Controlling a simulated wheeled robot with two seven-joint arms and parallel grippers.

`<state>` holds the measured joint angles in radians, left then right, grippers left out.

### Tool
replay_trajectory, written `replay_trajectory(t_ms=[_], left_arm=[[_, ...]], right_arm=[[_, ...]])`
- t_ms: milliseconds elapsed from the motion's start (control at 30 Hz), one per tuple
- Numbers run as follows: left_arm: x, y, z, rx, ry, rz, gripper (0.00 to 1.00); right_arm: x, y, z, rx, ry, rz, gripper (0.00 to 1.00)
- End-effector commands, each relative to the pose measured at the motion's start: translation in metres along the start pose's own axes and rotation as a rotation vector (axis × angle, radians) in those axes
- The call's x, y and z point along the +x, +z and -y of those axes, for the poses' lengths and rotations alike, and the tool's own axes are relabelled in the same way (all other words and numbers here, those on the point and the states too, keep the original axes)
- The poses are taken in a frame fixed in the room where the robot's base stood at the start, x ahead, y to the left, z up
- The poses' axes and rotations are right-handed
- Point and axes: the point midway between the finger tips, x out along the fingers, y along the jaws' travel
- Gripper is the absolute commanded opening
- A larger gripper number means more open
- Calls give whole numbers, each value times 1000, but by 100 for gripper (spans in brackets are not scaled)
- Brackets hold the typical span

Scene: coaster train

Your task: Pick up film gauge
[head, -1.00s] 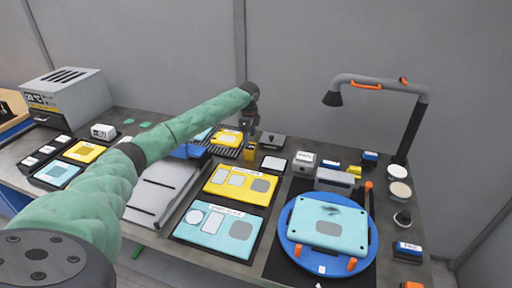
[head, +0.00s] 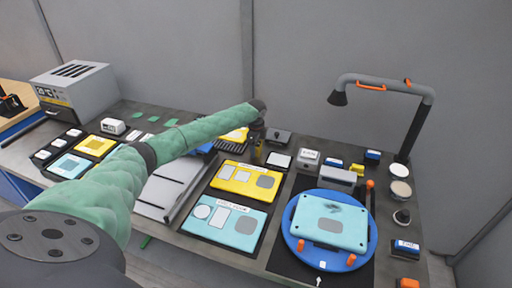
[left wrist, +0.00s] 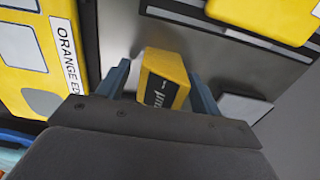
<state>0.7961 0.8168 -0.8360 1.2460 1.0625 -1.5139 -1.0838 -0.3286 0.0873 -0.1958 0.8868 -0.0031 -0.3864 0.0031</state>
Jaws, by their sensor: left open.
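The film gauge appears to be the small yellow block with a black label (left wrist: 163,80) in the left wrist view. It stands between the two fingers of my left gripper, near the fingertips. In the head view my left gripper (head: 258,146) points down over the back middle of the table, and the yellow block (head: 258,155) is mostly hidden there by the fingers. The left gripper is open, with a finger on each side of the block. Whether either finger touches it I cannot tell. My right gripper is not in view.
A white-topped pad (head: 280,160) lies just right of the block. A yellow panel (head: 243,180) and a light blue panel (head: 222,222) lie in front. A blue turntable (head: 295,243) carries a light blue plate (head: 333,220) at right. A lamp arm (head: 380,83) rises behind.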

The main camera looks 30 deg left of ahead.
Motion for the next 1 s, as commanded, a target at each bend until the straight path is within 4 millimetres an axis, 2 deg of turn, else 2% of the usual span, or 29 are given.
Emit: replay_trajectory(t_ms=[267,533,900,967,1000], left_arm=[[2,0,0,0,0,0,64],[2,0,0,0,0,0,12],[-3,0,1,0,-2,-1,12],[-7,0,1,0,-3,-1,12],[-10,0,1,0,-2,-1,12]], right_arm=[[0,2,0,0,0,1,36],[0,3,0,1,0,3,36],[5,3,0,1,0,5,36],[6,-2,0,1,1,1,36],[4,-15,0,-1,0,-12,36]])
